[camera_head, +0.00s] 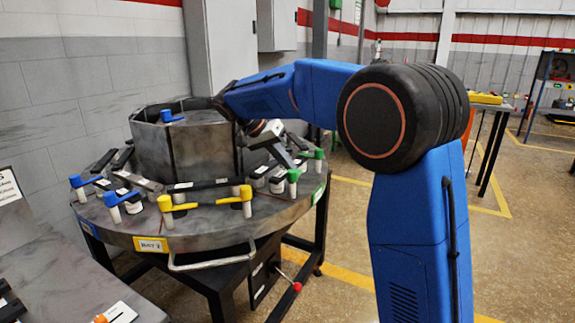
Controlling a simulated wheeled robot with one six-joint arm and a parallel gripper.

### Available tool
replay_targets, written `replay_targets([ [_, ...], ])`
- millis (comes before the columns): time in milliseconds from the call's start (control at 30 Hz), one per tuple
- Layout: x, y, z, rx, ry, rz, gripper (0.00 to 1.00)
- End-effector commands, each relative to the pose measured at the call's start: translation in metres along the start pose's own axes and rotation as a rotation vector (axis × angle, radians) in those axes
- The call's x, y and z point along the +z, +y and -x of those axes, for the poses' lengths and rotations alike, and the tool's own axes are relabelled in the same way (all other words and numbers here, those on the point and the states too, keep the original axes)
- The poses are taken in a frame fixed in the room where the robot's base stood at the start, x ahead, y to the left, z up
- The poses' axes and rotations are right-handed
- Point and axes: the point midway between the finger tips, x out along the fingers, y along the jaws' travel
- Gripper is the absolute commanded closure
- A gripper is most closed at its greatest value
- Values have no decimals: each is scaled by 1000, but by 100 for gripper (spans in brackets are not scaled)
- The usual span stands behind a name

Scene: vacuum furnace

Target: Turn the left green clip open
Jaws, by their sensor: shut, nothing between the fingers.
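The left green clip (293,178) stands upright on a white post near the right rim of the round grey table (215,228). A second green clip (318,155) is farther back and to the right. My gripper (290,161) points down and right, just above and behind the left green clip. It is shut with nothing held. I cannot tell whether its fingertips touch the clip. The base of the left clip shows as a white post.
Yellow clips (178,204) and blue clips (123,199) stand along the front and left rim. A grey polygonal chamber (190,147) rises mid-table. A metal handle (212,260) juts from the front edge. Floor at the right is open.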

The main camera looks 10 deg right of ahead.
Motion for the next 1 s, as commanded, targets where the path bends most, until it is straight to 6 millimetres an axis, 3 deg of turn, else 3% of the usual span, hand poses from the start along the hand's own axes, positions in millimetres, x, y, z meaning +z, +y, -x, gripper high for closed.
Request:
replay_targets([
  [733,0,0,1,0,0,0,100],
  [867,0,0,9,0,1,0,100],
  [1000,0,0,31,-2,1,1,100],
])
